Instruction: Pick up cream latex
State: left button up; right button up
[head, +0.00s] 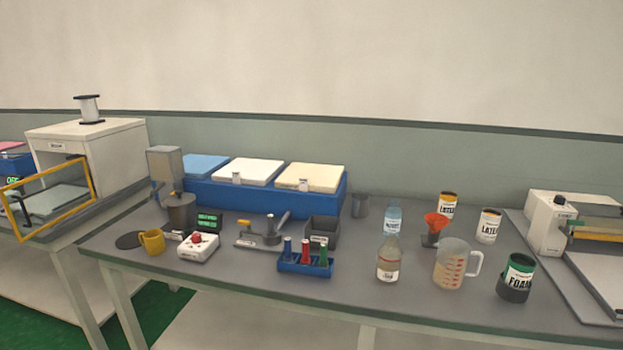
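A cream slab (313,177) lies at the right end of a long blue bin (245,196) at the back of the table, with a small label at its front. A white slab (249,171) and a blue slab (204,165) lie to its left in the same bin. Two cans have labels that read latex: one with an orange-yellow top band (449,204), partly behind a red funnel, and a mostly white one (488,226) to its right. Neither of my grippers is in view.
A glass bottle (388,262), a measuring jug (451,264), a green foam can (517,276) and a red funnel (437,222) stand on the right. A blue rack (304,264), a dark grey box (322,232) and a metal clamp-like tool (263,233) lie before the bin.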

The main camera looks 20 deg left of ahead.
aim_at(311, 174)
jog(key=j+z, duration=0.45)
jog(key=j, duration=0.6)
jog(key=j+z, duration=0.4)
jog(key=j, duration=0.65)
